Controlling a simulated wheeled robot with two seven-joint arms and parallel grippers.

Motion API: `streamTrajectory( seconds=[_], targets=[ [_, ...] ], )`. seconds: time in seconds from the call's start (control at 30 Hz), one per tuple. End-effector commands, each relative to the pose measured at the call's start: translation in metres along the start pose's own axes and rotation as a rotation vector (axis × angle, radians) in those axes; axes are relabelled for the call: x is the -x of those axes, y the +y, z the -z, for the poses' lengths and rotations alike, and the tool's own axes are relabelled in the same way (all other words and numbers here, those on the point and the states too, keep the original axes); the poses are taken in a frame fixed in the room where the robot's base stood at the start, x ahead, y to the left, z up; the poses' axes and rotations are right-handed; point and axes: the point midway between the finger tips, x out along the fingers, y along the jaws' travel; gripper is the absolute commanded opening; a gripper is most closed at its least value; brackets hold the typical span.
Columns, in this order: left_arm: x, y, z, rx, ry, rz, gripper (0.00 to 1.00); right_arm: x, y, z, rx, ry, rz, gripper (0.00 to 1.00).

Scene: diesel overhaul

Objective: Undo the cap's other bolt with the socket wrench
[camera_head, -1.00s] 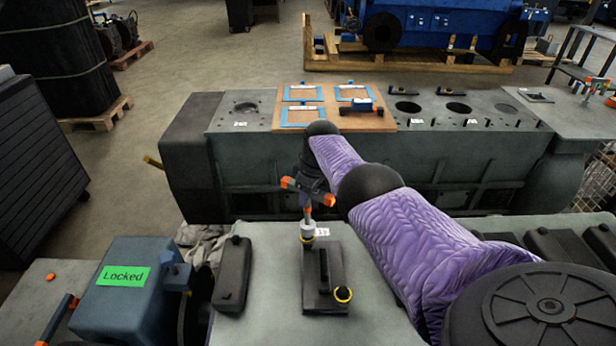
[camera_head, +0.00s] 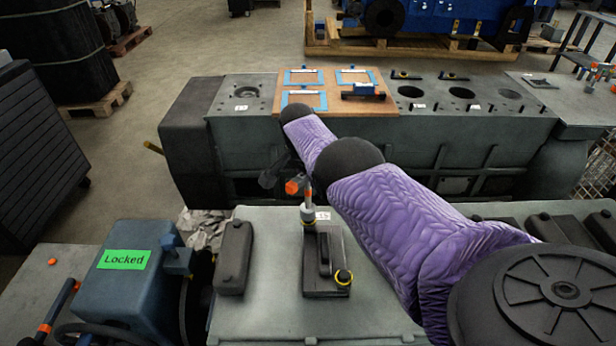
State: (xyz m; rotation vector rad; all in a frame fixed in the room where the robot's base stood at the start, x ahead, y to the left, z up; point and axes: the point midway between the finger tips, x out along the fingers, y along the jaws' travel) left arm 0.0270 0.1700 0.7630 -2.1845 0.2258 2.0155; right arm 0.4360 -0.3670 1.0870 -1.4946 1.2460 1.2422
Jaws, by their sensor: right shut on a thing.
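The bearing cap (camera_head: 325,288) is a dark block on the grey engine top in the lower middle. My left gripper is not in view.
A blue box labelled Locked (camera_head: 124,257) stands at the left, beside a dark cover (camera_head: 234,258). Behind, a wooden board (camera_head: 331,106) with blue frames lies on another engine block (camera_head: 459,132). Dark covers (camera_head: 560,240) lie at the right.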

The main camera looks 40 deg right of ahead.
Motion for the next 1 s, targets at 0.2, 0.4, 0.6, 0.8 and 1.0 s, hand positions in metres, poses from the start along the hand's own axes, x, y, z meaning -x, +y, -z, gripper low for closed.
streamTrajectory(
  seconds=[0.2,0.4,0.6,0.8,1.0],
  targets=[
    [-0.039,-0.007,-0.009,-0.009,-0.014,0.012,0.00,-0.006,-0.001,-0.001,-0.319,0.000,-0.062,0.00],
    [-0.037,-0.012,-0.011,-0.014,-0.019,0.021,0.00,0.000,0.000,0.000,-0.361,0.000,-0.071,0.00],
    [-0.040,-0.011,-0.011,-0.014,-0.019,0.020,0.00,-0.001,0.000,0.002,-0.358,0.000,-0.069,0.00],
    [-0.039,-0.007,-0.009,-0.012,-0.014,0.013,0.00,-0.001,0.000,0.002,-0.357,0.000,-0.069,0.00],
    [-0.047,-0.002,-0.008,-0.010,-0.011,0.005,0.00,-0.010,0.000,0.000,-0.357,0.000,-0.070,0.00]
  ],
)
